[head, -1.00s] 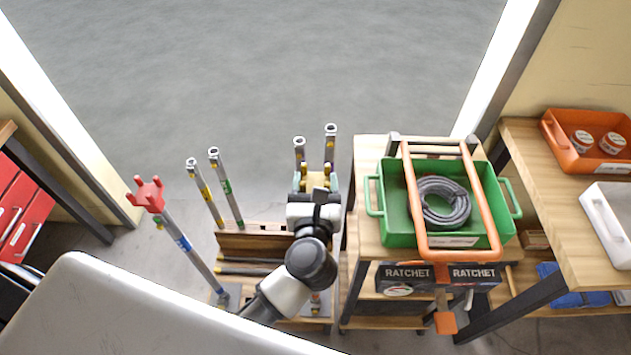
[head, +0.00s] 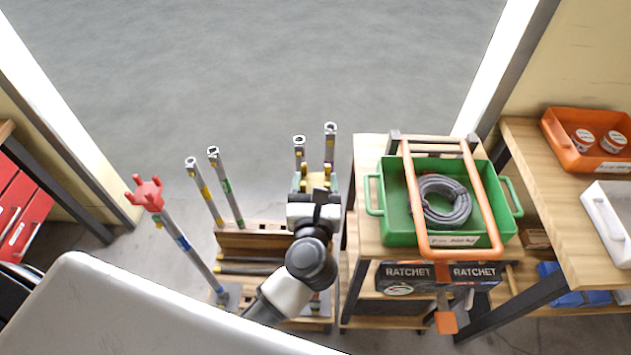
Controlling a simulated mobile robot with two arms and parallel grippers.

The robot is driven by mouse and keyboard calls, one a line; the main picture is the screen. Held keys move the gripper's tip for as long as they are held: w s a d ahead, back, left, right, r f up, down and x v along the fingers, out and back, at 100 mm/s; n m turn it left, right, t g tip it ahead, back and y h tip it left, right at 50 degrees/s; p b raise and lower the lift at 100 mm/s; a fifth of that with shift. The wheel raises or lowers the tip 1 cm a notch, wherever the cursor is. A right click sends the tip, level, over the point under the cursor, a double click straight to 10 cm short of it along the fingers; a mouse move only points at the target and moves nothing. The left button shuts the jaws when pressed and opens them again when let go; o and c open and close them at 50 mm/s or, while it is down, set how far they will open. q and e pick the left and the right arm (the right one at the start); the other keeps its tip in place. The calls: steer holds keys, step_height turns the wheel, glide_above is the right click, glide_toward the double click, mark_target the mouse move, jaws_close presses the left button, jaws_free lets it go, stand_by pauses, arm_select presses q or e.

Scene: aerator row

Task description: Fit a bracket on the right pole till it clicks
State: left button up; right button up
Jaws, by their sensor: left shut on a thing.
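A red forked bracket (head: 147,194) sits on top of a grey pole (head: 183,245) that leans at the left. Two poles, one with yellow bands (head: 203,189) and one with green bands (head: 224,182), stand at the middle left. Two more, an inner pole (head: 299,150) and a rightmost pole (head: 330,145), rise just beyond my left gripper. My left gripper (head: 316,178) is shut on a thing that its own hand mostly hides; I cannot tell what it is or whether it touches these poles. My right gripper is not in view.
A wooden rack (head: 255,247) stands below the poles. Right of it, a wooden stand (head: 368,150) carries a green crate (head: 395,215) with a coiled grey hose (head: 442,200) and an orange frame (head: 412,190) over it. An orange tray (head: 565,150) is at far right. The floor beyond is clear.

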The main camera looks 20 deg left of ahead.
arm_select(q)
steer(key=shift+f+b, duration=1.2)
steer(key=shift+f, duration=0.2)
stand_by(1.5)
steer(key=shift+f+b, duration=0.3)
steer(key=shift+f+b, duration=0.65)
steer(key=shift+f, duration=0.1)
steer(key=o, duration=1.1)
